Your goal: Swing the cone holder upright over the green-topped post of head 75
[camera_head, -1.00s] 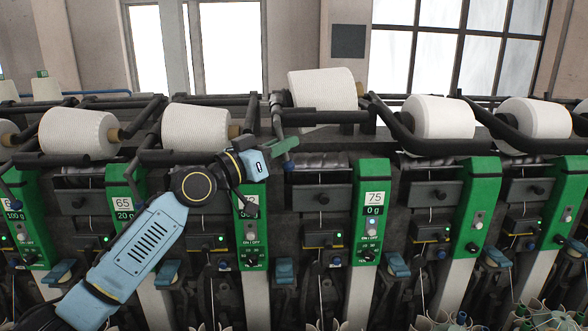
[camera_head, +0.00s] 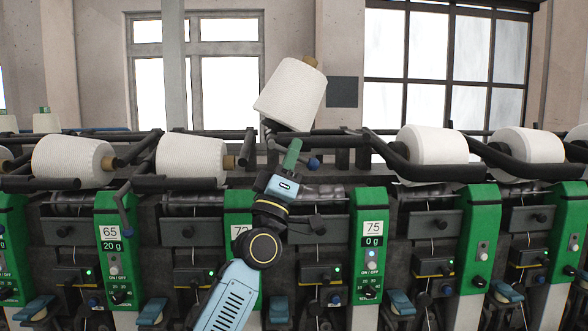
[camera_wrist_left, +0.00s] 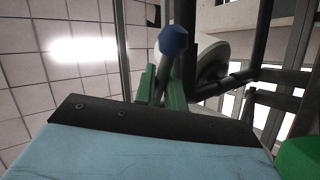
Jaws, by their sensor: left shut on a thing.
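The white cone (camera_head: 291,94) of head 75 sits on its holder, raised above the row of other cones and tilted, its brown core end (camera_head: 310,61) up and to the right. The green-topped post (camera_head: 371,230) labelled 75 stands below and to the right of it. My left gripper (camera_head: 291,158), with green fingers, is just below the cone. In the left wrist view my gripper (camera_wrist_left: 160,88) is shut on the holder's dark handle, whose blue knob (camera_wrist_left: 173,41) sticks out past the fingers. The knob also shows in the head view (camera_head: 313,163). My right gripper is out of view.
Neighbouring cones lie on their holders at left (camera_head: 192,160) and right (camera_head: 430,150). Dark holder arms and a rail run along the row. The air above the raised cone is clear, with a wall and windows (camera_head: 447,65) behind.

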